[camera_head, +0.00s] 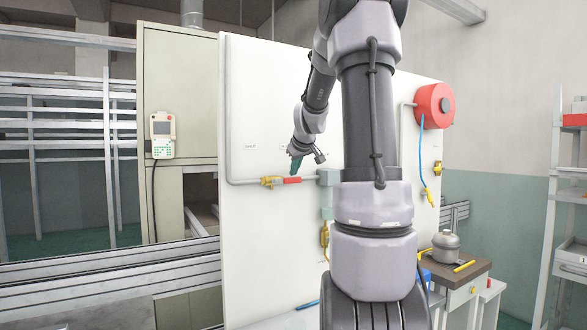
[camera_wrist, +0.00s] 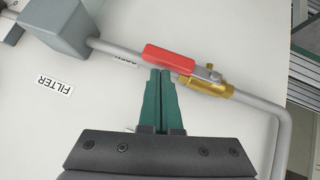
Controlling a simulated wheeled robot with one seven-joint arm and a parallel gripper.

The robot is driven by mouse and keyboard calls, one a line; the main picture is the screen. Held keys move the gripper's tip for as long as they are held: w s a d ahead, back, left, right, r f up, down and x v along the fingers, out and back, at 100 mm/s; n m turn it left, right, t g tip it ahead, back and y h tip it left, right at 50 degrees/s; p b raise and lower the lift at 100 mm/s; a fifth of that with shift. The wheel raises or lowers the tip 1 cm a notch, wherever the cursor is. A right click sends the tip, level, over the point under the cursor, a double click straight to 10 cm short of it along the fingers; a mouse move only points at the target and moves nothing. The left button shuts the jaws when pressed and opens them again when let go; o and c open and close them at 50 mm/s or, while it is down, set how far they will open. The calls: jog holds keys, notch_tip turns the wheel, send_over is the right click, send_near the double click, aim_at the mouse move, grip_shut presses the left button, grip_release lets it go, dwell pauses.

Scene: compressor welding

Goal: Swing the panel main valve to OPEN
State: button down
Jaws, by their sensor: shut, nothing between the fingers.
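The panel main valve is a brass body (camera_head: 268,182) with a red lever handle (camera_head: 291,180) on a grey pipe. In the wrist view the brass body (camera_wrist: 207,84) and the red handle (camera_wrist: 169,59) show close up, the handle lying along the pipe. My gripper (camera_head: 294,170) is at the white panel by the handle. In the wrist view the green fingers of my gripper (camera_wrist: 161,72) are shut together and empty, tips right at the handle's edge. I cannot tell whether they touch it. An OPEN label (camera_wrist: 127,61) is partly hidden beside the handle.
The pipe bends along the white panel (camera_head: 255,90). A red hose reel (camera_head: 433,105) is at the right. A pendant (camera_head: 162,135) hangs on the cabinet at the left.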

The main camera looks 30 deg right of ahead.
jog(key=s+r, duration=0.7)
jog(key=r, duration=0.4)
jog(key=shift+d, duration=0.15)
dwell(0.5)
